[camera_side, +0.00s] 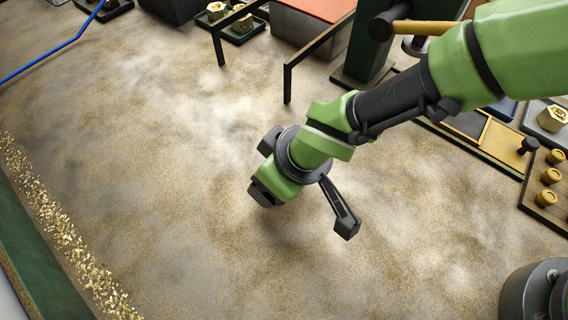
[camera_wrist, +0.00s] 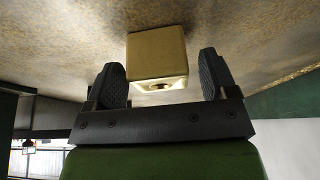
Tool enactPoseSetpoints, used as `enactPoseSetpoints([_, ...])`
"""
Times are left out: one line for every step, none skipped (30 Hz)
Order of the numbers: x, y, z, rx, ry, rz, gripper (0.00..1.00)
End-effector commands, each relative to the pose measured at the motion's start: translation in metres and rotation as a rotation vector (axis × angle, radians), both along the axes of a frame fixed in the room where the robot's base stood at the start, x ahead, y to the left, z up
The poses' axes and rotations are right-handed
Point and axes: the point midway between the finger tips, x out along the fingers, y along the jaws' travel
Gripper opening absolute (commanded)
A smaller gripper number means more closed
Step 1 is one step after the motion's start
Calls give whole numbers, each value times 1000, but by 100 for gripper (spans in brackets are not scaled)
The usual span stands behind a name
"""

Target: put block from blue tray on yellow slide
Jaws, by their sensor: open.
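In the wrist view, a brass block (camera_wrist: 157,52) with a hole in one face is between the two fingers of my gripper (camera_wrist: 162,78). Gaps show on both sides, and the fingers do not touch it. In the side view, my gripper (camera_side: 304,211) is open low over the bare middle of the bench. The block between the fingers cannot be made out there, hidden by the gripper. A yellow plate (camera_side: 499,135), which looks like the slide, is at the right beside a black knob.
Another brass block (camera_side: 552,118) sits on a pale tray at the right edge. A wooden board (camera_side: 542,193) holds several brass pegs. A dark green tray (camera_side: 246,35) with brass pieces is at the back. Brass chips (camera_side: 62,225) lie along the left. The middle bench is clear.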

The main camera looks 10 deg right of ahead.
Motion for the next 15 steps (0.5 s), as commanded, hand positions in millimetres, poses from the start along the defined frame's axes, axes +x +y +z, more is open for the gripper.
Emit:
enactPoseSetpoints([0, 0, 4, 1, 0, -1, 79])
enactPoseSetpoints([-1, -1, 6, 1, -1, 0, 79])
enactPoseSetpoints([-2, -2, 10, 1, -1, 0, 79])
enactPoseSetpoints([-3, -3, 14, 2, -1, 0, 79])
enactPoseSetpoints([-4, -4, 18, 2, -1, 0, 79])
enactPoseSetpoints([-6, -6, 25, 3, -1, 0, 79])
enactPoseSetpoints([-8, -7, 30, 3, -1, 0, 79])
enactPoseSetpoints([-10, -9, 36, 3, -2, 0, 79])
enactPoseSetpoints([-12, -11, 44, 3, -2, 0, 79])
enactPoseSetpoints([-14, -13, 50, 3, -2, 0, 79])
enactPoseSetpoints([-15, -15, 56, 3, -2, 0, 79])
enactPoseSetpoints([-18, -17, 64, 3, -2, 0, 79])
enactPoseSetpoints([-19, -19, 70, 4, -3, 0, 79])
enactPoseSetpoints([-21, -20, 75, 3, -2, 1, 79])
enactPoseSetpoints([-23, -22, 82, 3, -2, 0, 79])
